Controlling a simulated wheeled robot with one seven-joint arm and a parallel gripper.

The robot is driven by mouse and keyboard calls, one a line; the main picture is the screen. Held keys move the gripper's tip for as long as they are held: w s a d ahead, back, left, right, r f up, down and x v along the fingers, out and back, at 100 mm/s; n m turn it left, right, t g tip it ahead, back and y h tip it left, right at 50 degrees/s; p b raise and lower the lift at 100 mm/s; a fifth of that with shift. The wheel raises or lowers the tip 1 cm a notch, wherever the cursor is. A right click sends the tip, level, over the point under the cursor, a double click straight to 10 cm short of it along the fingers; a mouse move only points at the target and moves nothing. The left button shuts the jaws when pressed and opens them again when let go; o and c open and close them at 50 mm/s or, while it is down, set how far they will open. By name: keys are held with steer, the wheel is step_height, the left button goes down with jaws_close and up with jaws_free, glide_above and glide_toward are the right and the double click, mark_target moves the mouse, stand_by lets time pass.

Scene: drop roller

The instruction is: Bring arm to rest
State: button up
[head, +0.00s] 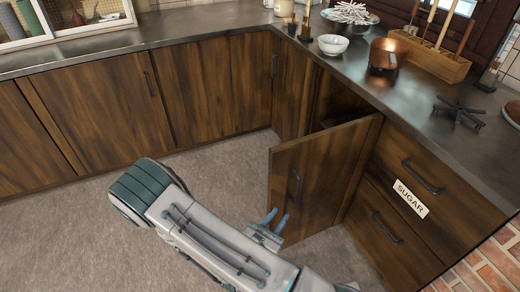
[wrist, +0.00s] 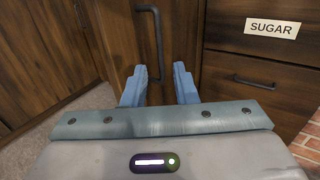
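My gripper (head: 275,218) is low in front of a cabinet door (head: 318,170) that stands ajar. In the wrist view its two blue fingers (wrist: 159,88) are spread apart with nothing held between them. My arm (head: 215,235) stretches across the lower middle of the head view, above the floor.
Drawers (head: 405,190) with a white SUGAR label (head: 411,198) stand right of the door. Closed cabinets (head: 95,110) line the left. The counter above holds a white bowl (head: 333,44), a copper pot (head: 386,57) and a wooden utensil box (head: 432,58). Open floor (head: 75,235) lies at left.

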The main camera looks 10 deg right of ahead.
steer(key=s+d+r+m+g+y+p, duration=0.1)
steer(key=s+d+r+m+g+p, duration=0.25)
steer(key=r+m+g, duration=0.5)
steer(key=s+d+r+m+g+p, duration=0.3)
steer(key=s+r+m+g, duration=0.3)
steer(key=r+m, duration=0.4)
steer(key=a+r+m+t+y+p, duration=0.2)
steer(key=r+m+y+p, duration=0.1)
steer(key=r, duration=0.6)
steer(key=a+r+m+t+y+p, duration=0.2)
steer(key=a+r+m+y+p, duration=0.1)
steer(key=r+m+y, duration=0.3)
step_height(320, 180, up, 4)
steer(key=shift+s+f+y, duration=0.15)
steer(key=shift+s+y, duration=0.05)
steer(key=shift+y, duration=0.9)
